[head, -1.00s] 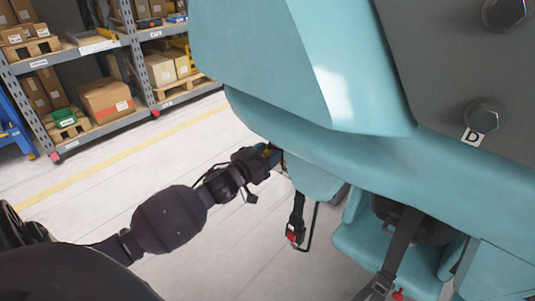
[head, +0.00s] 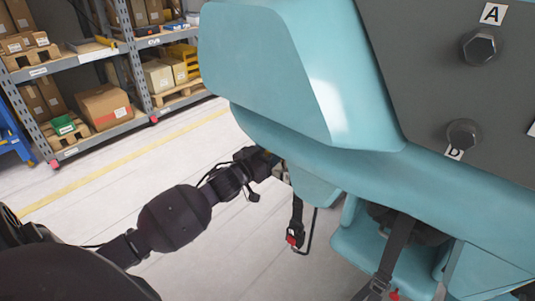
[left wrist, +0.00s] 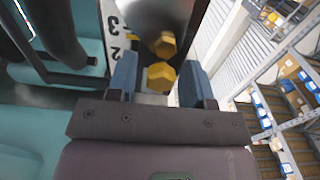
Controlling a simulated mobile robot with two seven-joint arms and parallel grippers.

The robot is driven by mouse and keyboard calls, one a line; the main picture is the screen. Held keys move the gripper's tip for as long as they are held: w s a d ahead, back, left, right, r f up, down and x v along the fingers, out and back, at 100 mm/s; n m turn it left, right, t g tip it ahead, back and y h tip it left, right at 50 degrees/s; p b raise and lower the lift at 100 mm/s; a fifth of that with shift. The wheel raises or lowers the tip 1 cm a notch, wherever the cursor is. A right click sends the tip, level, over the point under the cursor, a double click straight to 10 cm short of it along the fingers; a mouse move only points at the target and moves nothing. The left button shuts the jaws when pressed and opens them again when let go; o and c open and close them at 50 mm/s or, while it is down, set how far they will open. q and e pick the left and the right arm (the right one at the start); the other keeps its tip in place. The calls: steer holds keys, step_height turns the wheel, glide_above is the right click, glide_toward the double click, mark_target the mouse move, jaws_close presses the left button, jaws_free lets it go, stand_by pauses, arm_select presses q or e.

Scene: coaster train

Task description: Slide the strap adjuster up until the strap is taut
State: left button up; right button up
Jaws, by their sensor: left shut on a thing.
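My left gripper (left wrist: 160,88) shows in the left wrist view with its two blue fingers on either side of a yellow hexagonal-headed piece (left wrist: 160,77). The gripper is shut on this piece; I cannot tell whether it is the strap adjuster. In the head view my left gripper (head: 272,163) is at the lower edge of the teal body (head: 290,130), which partly hides its fingertips. A dark strap with a red-buttoned buckle (head: 295,236) hangs below. Another dark strap (head: 393,250) crosses the teal seat (head: 360,246). I cannot tell how taut the straps are. My right gripper is out of view.
A second yellow hexagonal piece (left wrist: 165,45) and a white numbered strip (left wrist: 113,30) lie close to the fingers. A grey panel (head: 420,60) with large bolts is at the upper right. Shelves with boxes (head: 104,104) stand at the back left, with clear floor before them.

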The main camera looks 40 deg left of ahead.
arm_select(q)
steer(key=o, duration=0.7)
steer(key=shift+f, duration=0.1)
steer(key=s, duration=0.7)
steer(key=s+a+p, duration=0.1)
steer(key=s, duration=0.2)
steer(key=shift+s, duration=0.4)
steer(key=s+d+f+g, duration=0.2)
steer(key=s+d+f, duration=0.2)
steer(key=s+f, duration=0.2)
steer(key=s+d+f+g+y, duration=0.1)
steer(key=s+d+f+g, duration=0.1)
steer(key=s+f, duration=0.5)
steer(key=s+d+f+g, duration=0.3)
steer(key=s+d+f, duration=0.2)
steer(key=s+f, duration=0.2)
steer(key=shift+d+f+y, duration=0.1)
steer(key=shift+d+y, duration=0.2)
steer(key=shift+d, duration=0.05)
